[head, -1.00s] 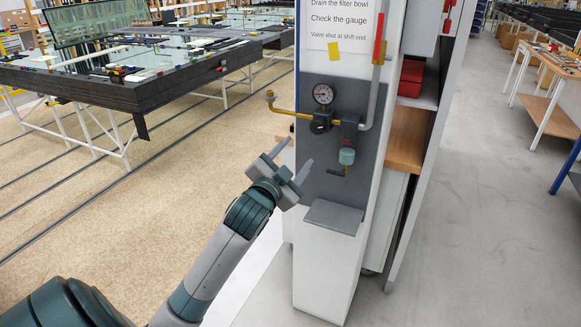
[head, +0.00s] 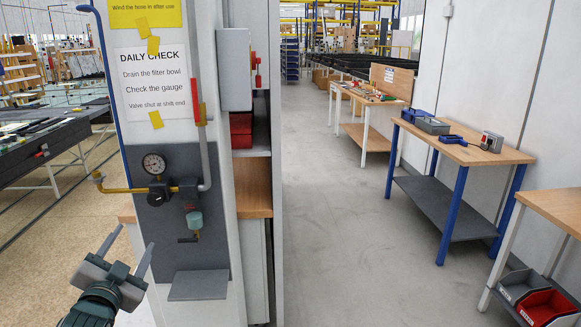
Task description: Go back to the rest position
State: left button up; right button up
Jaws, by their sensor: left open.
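My left gripper (head: 127,257) is at the lower left of the head view. Its two fingers are spread apart and nothing is between them. It is in front of the lower left part of a grey panel on a white column. The panel carries a round gauge (head: 154,163), a dark regulator (head: 158,192) and a filter bowl (head: 194,220) with a small dark handle below it. The gripper appears clear of these fittings. My right gripper is not in view.
A small grey shelf (head: 199,285) juts from the column near the gripper. A blue-legged bench (head: 470,152) and a white-legged bench (head: 550,205) with red and grey bins (head: 548,308) stand at the right. The grey floor (head: 345,230) between is clear.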

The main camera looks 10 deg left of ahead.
pick_arm(q)
notch_tip(320, 180, down, 28)
jog(key=w+n+g+h+b, duration=0.1)
jog(key=w+g+h, duration=0.1)
jog(key=w+g, duration=0.15)
jog(key=s+d+f+g+b, duration=0.15)
jog(key=s+f, duration=0.25)
jog(key=f, duration=0.6)
jog(key=s+d+f+n+g+h, duration=0.15)
jog(key=s+f, duration=0.25)
jog(key=f, duration=0.5)
jog(key=s+d+f+m+g+y, duration=0.1)
jog(key=s+d+f+g, duration=0.15)
jog(key=f, duration=0.75)
jog(key=s+d+f+g+h+b, duration=0.1)
jog(key=s+d+f+g, duration=0.3)
jog(key=s+f, duration=1.5)
jog(key=s+d+f+g, duration=0.1)
jog(key=s+d+f, duration=0.1)
jog(key=s, duration=0.7)
jog(key=s+d+f+n+g+h, duration=0.1)
jog(key=s+d+f, duration=0.2)
jog(key=s, duration=0.6)
jog(key=s+d+f+g+b, duration=0.1)
jog(key=s+d+f, duration=0.2)
jog(key=s+f, duration=0.3)
jog(key=s, duration=0.4)
jog(key=shift+d+g, duration=0.2)
jog(key=shift+g, duration=0.1)
